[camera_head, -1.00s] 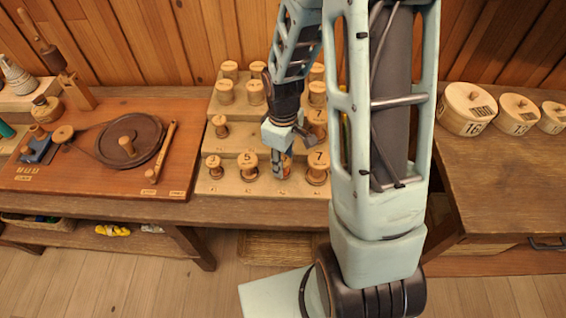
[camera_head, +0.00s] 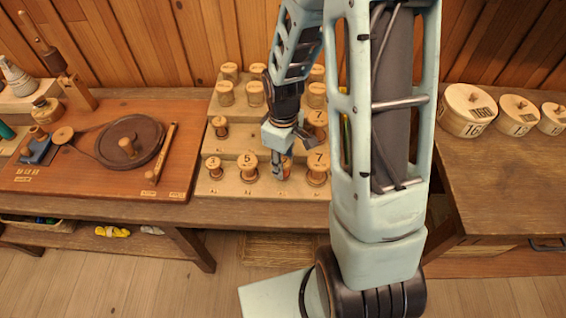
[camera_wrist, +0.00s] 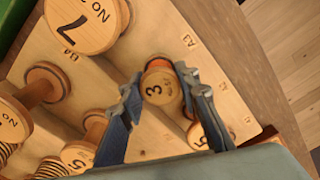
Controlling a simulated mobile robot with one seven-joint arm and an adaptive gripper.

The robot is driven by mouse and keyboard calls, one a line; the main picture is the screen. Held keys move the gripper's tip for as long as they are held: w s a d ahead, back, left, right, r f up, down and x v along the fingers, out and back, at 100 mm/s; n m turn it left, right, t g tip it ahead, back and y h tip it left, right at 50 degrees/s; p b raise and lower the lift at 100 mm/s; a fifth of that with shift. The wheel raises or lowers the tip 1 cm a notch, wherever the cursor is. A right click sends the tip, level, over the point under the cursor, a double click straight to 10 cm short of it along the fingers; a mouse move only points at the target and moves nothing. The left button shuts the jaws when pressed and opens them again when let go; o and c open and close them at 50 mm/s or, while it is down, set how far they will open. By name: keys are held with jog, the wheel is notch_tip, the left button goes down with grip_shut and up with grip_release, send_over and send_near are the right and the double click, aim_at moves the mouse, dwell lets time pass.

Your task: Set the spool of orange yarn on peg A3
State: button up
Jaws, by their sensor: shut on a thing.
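My gripper (camera_head: 281,168) is over the front row of the stepped peg rack, between the spools marked 5 (camera_head: 248,160) and 7 (camera_head: 317,161). Its fingers are shut on a small spool with a wooden top marked 3 (camera_wrist: 158,88). A bit of the spool's orange yarn (camera_head: 287,171) shows beside the fingers in the head view. The spool is low, near the height of its neighbours, at the third place of the front row. Its lower end and the peg are hidden, so I cannot tell whether it is seated.
The rack (camera_head: 228,187) holds several other spools on its steps, close around my gripper. A board with a dark wheel (camera_head: 130,140) lies left on the bench. Round lidded boxes (camera_head: 467,110) stand on the right-hand table, whose front is clear.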

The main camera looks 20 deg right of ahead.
jog(key=shift+f+b, duration=0.5)
jog(key=shift+f, duration=0.1)
jog(key=o, duration=0.7)
notch_tip(320, 180, up, 11)
jog(key=p, duration=0.9)
jog(key=shift+r, duration=0.1)
dwell(0.4)
